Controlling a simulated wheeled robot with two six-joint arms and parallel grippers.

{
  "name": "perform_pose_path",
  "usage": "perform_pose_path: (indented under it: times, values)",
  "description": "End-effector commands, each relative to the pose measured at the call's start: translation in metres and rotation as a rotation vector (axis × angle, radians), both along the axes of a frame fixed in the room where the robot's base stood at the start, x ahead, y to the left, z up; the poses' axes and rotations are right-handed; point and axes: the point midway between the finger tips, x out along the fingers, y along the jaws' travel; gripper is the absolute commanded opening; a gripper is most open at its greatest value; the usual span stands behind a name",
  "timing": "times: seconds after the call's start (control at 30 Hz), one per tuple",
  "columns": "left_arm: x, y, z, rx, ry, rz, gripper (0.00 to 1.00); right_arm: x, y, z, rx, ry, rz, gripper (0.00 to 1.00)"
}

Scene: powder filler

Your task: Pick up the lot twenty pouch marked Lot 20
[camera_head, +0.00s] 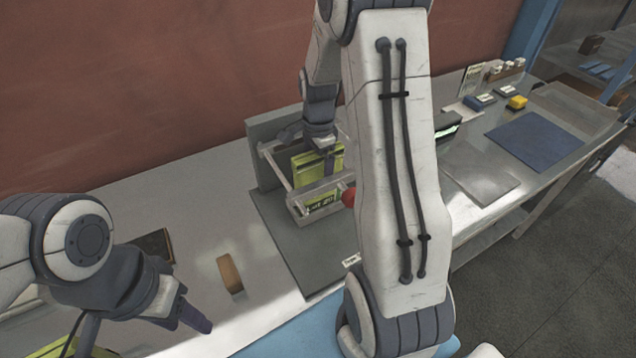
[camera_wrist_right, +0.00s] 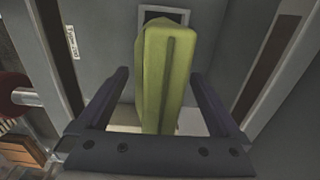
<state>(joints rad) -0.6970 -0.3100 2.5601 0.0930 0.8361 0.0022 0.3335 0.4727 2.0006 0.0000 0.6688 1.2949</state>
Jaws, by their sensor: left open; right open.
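The yellow-green pouch marked Lot 20 (camera_head: 317,196) stands upright inside a clear-sided holder (camera_head: 297,208) on a grey stand. Its top edge, with a seam along it, shows in the right wrist view (camera_wrist_right: 166,75). My right gripper (camera_wrist_right: 160,98) is open, with one finger on each side of the pouch and gaps between them. In the head view the right gripper comes down over the holder, and my right arm hides part of that area. My left gripper (camera_head: 200,322) is at the lower left, away from the pouch.
A red knob (camera_head: 348,197) sits at the holder's right side. A tan block (camera_head: 230,273) and a dark framed plate (camera_head: 155,245) lie on the bench to the left. A blue mat (camera_head: 535,140), a yellow block (camera_head: 517,102) and small items stand at the right.

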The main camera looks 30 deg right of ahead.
Motion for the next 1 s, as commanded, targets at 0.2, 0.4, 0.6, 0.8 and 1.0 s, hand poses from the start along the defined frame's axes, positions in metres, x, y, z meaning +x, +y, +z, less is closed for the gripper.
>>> perform_pose_path:
  times: [0.2,0.4,0.6,0.8,1.0]
  values:
    - [0.0001,0.0,-0.0007,0.0,0.0,0.0,0.5,0.0001,-0.0001,-0.0022,0.0,0.0,0.0,1.0]
    - [0.0001,0.0,-0.0012,0.0,0.0,0.0,0.5,0.0002,-0.0001,-0.0045,0.0,-0.001,0.0,1.0]
    - [0.0001,0.0,-0.0011,0.0,0.0,0.0,0.5,0.0002,-0.0001,-0.0045,0.0,-0.001,0.0,1.0]
    - [0.0001,0.0,-0.0011,0.0,0.0,0.0,0.5,0.0001,-0.0001,-0.0045,0.0,0.0,0.0,0.43]
    - [0.0001,0.0,-0.001,0.0,0.0,0.0,0.5,0.0004,-0.0002,-0.0041,0.0,-0.001,0.0,0.0]
